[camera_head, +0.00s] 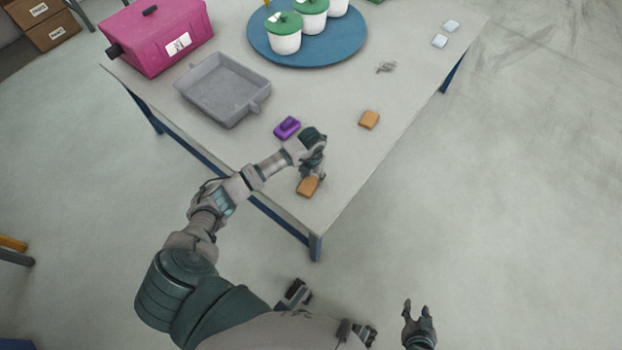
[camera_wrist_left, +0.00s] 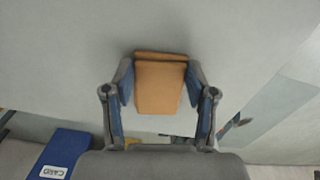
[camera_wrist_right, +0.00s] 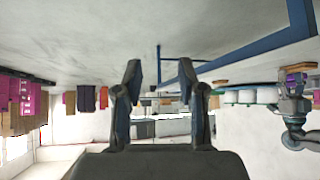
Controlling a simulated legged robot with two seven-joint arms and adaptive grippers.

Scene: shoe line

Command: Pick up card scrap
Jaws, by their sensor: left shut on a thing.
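A tan piece of card scrap (camera_head: 308,187) is at the near corner of the table (camera_head: 345,165). My left gripper (camera_head: 312,174) is shut on it; in the left wrist view the scrap (camera_wrist_left: 160,88) sits between the two fingers. I cannot tell whether it still touches the table top. A second tan piece (camera_head: 369,119) lies on the table further back to the right, apart from the gripper. My right gripper (camera_head: 418,312) is open and empty, off the table over the floor; its parted fingers also show in the right wrist view (camera_wrist_right: 159,72).
A purple block-like item (camera_head: 287,127) lies just beyond my left gripper. A grey tray (camera_head: 222,90), a pink box (camera_head: 160,35) and a blue round mat (camera_head: 307,55) with white, green-lidded pots stand behind. A blue bin labelled CARD (camera_wrist_left: 62,152) shows in the left wrist view.

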